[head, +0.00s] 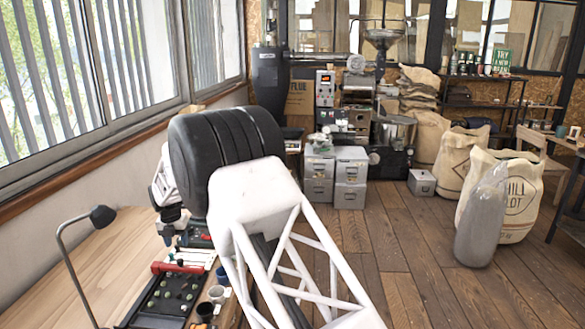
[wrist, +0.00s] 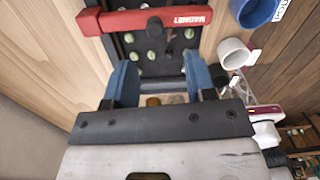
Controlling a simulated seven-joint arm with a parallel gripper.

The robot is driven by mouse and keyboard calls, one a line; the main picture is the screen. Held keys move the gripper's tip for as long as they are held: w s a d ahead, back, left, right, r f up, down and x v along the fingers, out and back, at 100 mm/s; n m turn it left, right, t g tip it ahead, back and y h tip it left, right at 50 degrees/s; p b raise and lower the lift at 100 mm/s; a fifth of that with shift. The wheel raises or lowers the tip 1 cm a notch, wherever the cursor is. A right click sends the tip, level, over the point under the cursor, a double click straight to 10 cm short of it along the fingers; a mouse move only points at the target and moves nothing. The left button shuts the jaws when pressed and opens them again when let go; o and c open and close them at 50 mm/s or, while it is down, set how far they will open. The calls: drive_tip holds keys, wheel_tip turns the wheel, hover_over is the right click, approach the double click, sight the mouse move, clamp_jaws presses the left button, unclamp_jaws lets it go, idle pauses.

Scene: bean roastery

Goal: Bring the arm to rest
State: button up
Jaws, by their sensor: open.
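My gripper (wrist: 159,66) is open, with its two blue fingers apart and nothing held between them in the wrist view. The fingertips are over the near part of a dark tray (wrist: 122,44) with several pale and green beans on it. A red bar marked MAGNET (wrist: 120,20) lies across the far part of this tray. In the head view my white arm reaches over the wooden bench (head: 102,262), and the gripper is mostly hidden beside the dark arm joint. The tray (head: 150,303) and red bar (head: 180,267) show below it.
A blue cup (wrist: 254,10) and a white cup (wrist: 233,53) stand right of the tray. A desk lamp (head: 70,262) is at the bench's left. The window wall bounds the left side. Sacks (head: 520,205) and grey drawer boxes (head: 350,178) stand on the floor beyond.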

drive_tip(key=s+d+r+m, duration=0.4)
drive_tip(key=d+r+m, duration=0.3)
drive_tip(key=d, duration=0.6)
drive_tip(key=s+d+r+m+t, duration=0.1)
drive_tip(key=s+d+r+m, duration=0.4)
drive_tip(key=d+r, duration=0.65)
drive_tip(key=s+d+r+m, duration=0.4)
drive_tip(key=d+r+m, duration=0.2)
drive_tip(key=d, duration=1)
drive_tip(key=s+d+r+m, duration=0.2)
drive_tip(key=s+d+m, duration=0.3)
drive_tip(key=s+d, duration=0.35)
drive_tip(key=s+d+f+m, duration=0.1)
drive_tip(key=s+d+m, duration=0.4)
drive_tip(key=s, duration=0.4)
drive_tip(key=s+d+f+m+t, duration=0.1)
drive_tip(key=s+d+m, duration=0.3)
drive_tip(key=s, duration=0.5)
drive_tip(key=s+d+f+m, duration=0.2)
drive_tip(key=s+d+m, duration=0.3)
drive_tip(key=s, duration=0.5)
drive_tip(key=shift+d+m+t, duration=0.3)
drive_tip(key=shift+d, duration=0.95)
